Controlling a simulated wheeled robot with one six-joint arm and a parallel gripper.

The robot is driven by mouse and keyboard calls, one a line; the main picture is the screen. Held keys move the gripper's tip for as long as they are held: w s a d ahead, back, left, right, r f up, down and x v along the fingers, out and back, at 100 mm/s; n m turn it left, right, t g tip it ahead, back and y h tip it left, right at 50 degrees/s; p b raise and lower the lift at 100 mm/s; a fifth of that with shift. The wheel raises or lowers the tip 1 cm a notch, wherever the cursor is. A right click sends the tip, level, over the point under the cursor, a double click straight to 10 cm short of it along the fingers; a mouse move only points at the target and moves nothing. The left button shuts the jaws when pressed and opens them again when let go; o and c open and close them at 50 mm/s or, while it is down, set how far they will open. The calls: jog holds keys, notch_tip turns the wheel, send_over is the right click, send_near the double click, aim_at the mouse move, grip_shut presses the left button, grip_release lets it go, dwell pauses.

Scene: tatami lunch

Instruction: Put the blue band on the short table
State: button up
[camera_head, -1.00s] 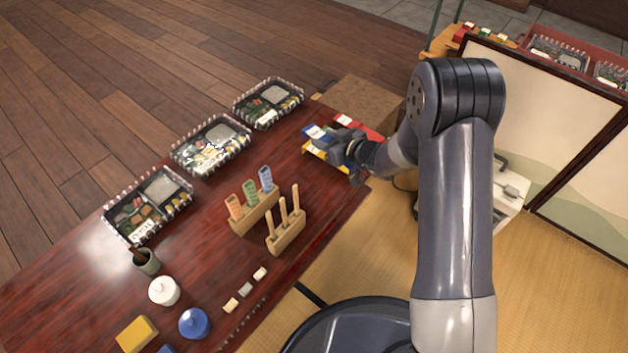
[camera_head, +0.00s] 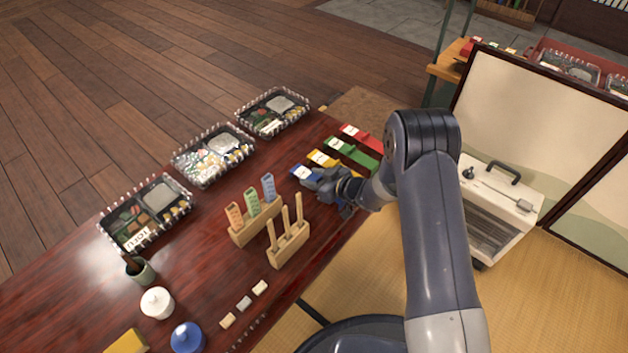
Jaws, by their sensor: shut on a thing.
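The blue band (camera_head: 302,172) has a white label and shows at the tip of my gripper (camera_head: 317,181), near the right end of the dark red lacquered table (camera_head: 215,195). My gripper is shut on the blue band, and its fingers hide the band's near part. The band is low over the tabletop, beside the yellow band (camera_head: 321,158). I cannot tell whether it touches the table. Which table is meant by the short one is not marked.
Green (camera_head: 350,152) and red (camera_head: 362,137) bands lie past the yellow one. A wooden holder with coloured tags (camera_head: 254,222) and a pegged block (camera_head: 288,246) stand close by. Lunch boxes (camera_head: 213,154) line the far edge. A white toolbox-like case (camera_head: 500,195) is right.

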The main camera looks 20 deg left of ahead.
jog(key=shift+r, duration=0.1)
jog(key=shift+f, duration=0.25)
jog(key=o, duration=0.9)
jog(key=shift+r, duration=0.1)
jog(key=shift+o, duration=0.2)
jog(key=shift+r, duration=0.2)
jog(key=p+v, duration=0.3)
jog(key=v, duration=0.7)
jog(key=shift+s+d+r+p, duration=0.15)
jog(key=shift+d+p, duration=0.2)
jog(key=shift+s+d+r, duration=0.15)
jog(key=shift+s+d, duration=0.15)
jog(key=shift+d, duration=0.25)
